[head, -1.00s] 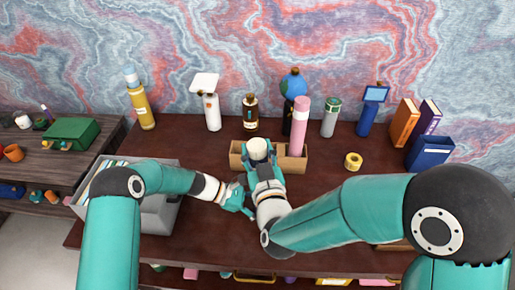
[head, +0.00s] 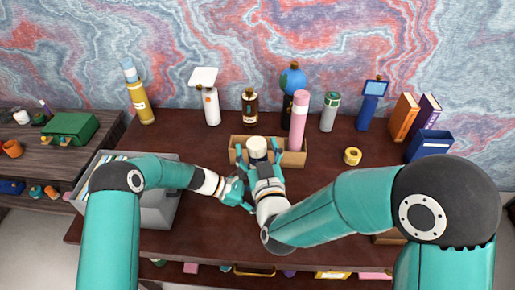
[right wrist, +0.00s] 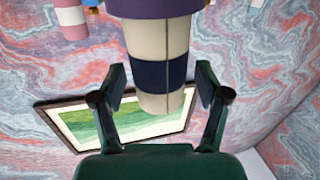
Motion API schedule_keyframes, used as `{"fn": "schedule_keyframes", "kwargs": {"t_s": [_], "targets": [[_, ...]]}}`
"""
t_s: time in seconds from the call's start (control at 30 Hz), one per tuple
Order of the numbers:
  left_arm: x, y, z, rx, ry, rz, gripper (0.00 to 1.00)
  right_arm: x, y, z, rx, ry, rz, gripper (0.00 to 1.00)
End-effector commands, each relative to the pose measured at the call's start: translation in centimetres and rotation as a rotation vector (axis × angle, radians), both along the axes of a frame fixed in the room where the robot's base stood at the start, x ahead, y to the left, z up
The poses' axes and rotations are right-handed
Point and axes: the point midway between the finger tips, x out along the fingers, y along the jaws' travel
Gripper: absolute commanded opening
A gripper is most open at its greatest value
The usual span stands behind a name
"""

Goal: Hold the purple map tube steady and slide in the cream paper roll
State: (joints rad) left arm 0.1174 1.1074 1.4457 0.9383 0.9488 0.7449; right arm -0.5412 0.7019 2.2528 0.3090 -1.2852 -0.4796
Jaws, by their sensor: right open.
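The cream paper roll (right wrist: 158,45) has a navy band and stands partly inside the purple map tube (right wrist: 155,8), whose rim shows at the top of the upside-down right wrist view. In the head view only the roll's pale top (head: 257,145) shows. My right gripper (head: 259,153) is open, with one finger on each side of the roll's free end; its fingers also show in the right wrist view (right wrist: 160,88). My left gripper (head: 240,193) is just left of and below the right one. The tube is hidden in the head view, so its grip cannot be told.
A cardboard box (head: 293,158) stands behind the right gripper, with a pink tube (head: 299,120) in it. Bottles and a globe (head: 292,80) line the back. A yellow tape roll (head: 352,156) lies to the right. A grey bin (head: 158,207) is at the left.

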Motion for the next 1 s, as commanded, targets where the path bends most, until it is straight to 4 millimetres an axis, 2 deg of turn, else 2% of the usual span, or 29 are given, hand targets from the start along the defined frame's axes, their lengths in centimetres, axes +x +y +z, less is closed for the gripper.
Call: {"fn": "schedule_keyframes", "kwargs": {"t_s": [0.17, 0.6, 0.73, 1.0], "targets": [[0.0, 0.0, 0.0, 0.0, 0.0, 0.0, 0.41, -0.6, -0.1, 0.0, 0.0, 0.001, 0.001, 0.75], [0.0, 0.0, 0.0, 0.0, 0.0, 0.0, 0.41, -6.5, -1.7, 0.0, 0.0, 0.001, 0.002, 0.75], [0.0, 0.0, 0.0, -0.001, 0.0, 0.0, 0.41, -7.1, -1.9, 0.0, 0.0, 0.0, 0.001, 0.75], [0.0, 0.0, 0.0, -0.001, 0.0, 0.0, 0.41, -7.2, -2.0, 0.0, 0.0, 0.0, 0.0, 0.75]]}}
